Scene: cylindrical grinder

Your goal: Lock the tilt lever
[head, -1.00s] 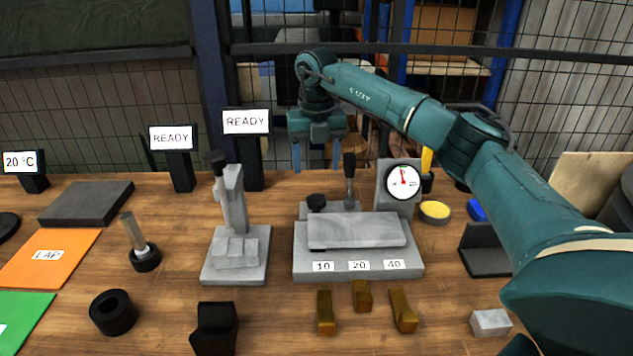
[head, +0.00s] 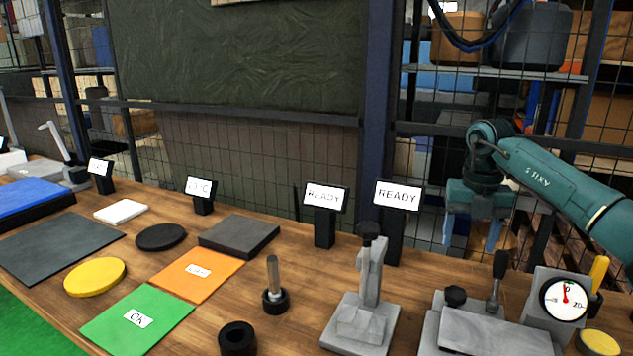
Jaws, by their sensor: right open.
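The grey tilting plate fixture (head: 490,333) stands at the lower right of the head view, cut by the bottom edge. An upright lever with a dark handle (head: 499,266) rises behind its plate; it looks like the tilt lever. A black knob (head: 455,296) sits at the fixture's left end. My right gripper (head: 470,233) hangs with its fingers down, open and empty, above and left of the lever handle, apart from it. My left gripper is not in view.
A dial gauge (head: 565,299) stands right of the lever. A grey stand with a black knob (head: 370,282) and two READY displays (head: 397,196) are to the left. An orange mat (head: 196,274) and green mat (head: 137,318) lie farther left.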

